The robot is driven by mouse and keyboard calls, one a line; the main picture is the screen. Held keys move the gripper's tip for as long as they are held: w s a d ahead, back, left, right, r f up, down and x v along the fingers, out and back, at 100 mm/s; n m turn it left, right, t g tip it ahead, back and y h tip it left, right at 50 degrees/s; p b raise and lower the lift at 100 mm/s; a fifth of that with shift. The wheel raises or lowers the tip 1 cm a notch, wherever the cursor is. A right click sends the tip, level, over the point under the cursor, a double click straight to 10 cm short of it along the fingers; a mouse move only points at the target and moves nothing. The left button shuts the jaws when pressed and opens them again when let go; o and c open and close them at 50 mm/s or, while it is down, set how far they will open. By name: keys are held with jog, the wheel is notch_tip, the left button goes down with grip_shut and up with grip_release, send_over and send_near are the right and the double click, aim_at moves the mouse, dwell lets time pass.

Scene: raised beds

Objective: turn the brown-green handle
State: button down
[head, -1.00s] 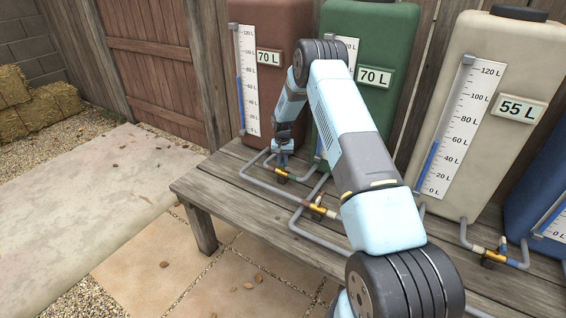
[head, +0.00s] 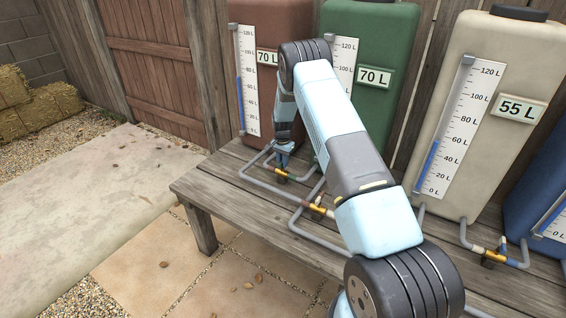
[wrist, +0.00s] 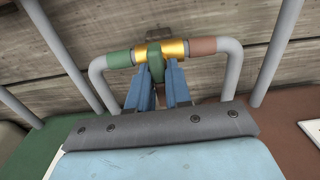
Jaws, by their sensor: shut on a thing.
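The brown-green valve (wrist: 175,50) is a brass body on a grey pipe in the wrist view, with a green band on its left and a brown band on its right. Its handle (wrist: 156,66) shows green between my fingers. My gripper (wrist: 160,72) has its two blue fingers around the handle and is shut on it. In the head view my gripper (head: 284,152) points down at this valve (head: 281,175), low in front of the brown tank (head: 270,30). The handle itself is mostly hidden there.
The green tank (head: 395,40), a cream tank (head: 510,65) and a blue tank (head: 545,190) stand on the wooden bench (head: 245,208). Other brass valves sit on the pipes (head: 318,208) (head: 490,255).

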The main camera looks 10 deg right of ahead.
jog(key=c, duration=1.1)
grip_release()
notch_tip(320, 180, up, 14)
jog(key=shift+f, duration=0.15)
